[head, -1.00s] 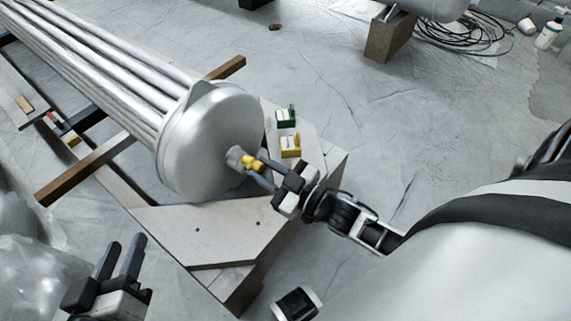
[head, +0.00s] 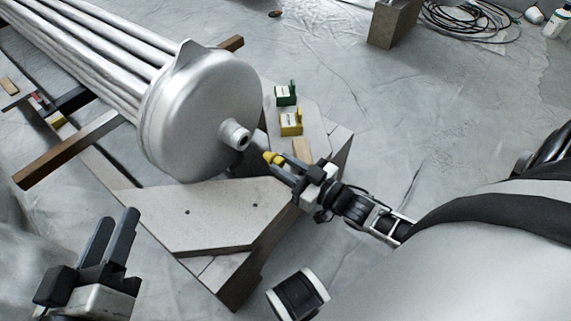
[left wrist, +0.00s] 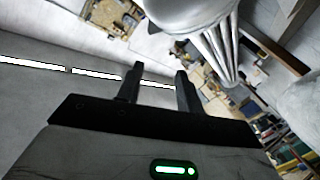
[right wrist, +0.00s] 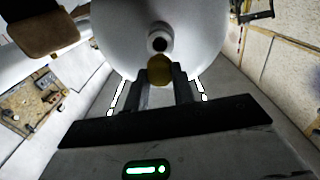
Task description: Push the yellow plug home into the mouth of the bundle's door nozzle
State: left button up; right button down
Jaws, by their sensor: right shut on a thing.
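The bundle (head: 110,75) is a row of silver tubes ending in a round silver door (head: 205,110). Its door nozzle (head: 236,134) is a short grey stub with an open dark mouth, also seen in the right wrist view (right wrist: 158,42). My right gripper (head: 277,165) is shut on the yellow plug (head: 271,157), which is apart from the nozzle, to its lower right in the head view. In the right wrist view the plug (right wrist: 159,70) sits between the fingertips, just below the mouth. My left gripper (head: 112,232) is open and empty, well away at the lower left.
A grey board (head: 215,215) lies under the door. A wooden beam (head: 70,155) runs under the tubes. Clear sheeted floor (head: 390,110) lies to the right.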

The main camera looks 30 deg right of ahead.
aim_at(274, 159)
jog(key=b+x, duration=0.1)
jog(key=x, duration=0.2)
jog(key=shift+w+a, duration=0.1)
jog(key=shift+w, duration=0.2)
jog(key=shift+w+a, duration=0.15)
jog(key=shift+w, duration=0.2)
pick_arm(q)
jog(key=shift+r, duration=0.2)
pick_arm(e)
jog(key=shift+w+a, duration=0.2)
jog(key=shift+w, duration=0.35)
pick_arm(q)
jog(key=shift+h, duration=0.3)
jog(key=shift+d, duration=0.1)
pick_arm(e)
jog(key=shift+w, duration=0.1)
jog(key=shift+w+a, duration=0.1)
jog(key=shift+w, duration=0.15)
pick_arm(q)
jog(key=shift+r, duration=0.1)
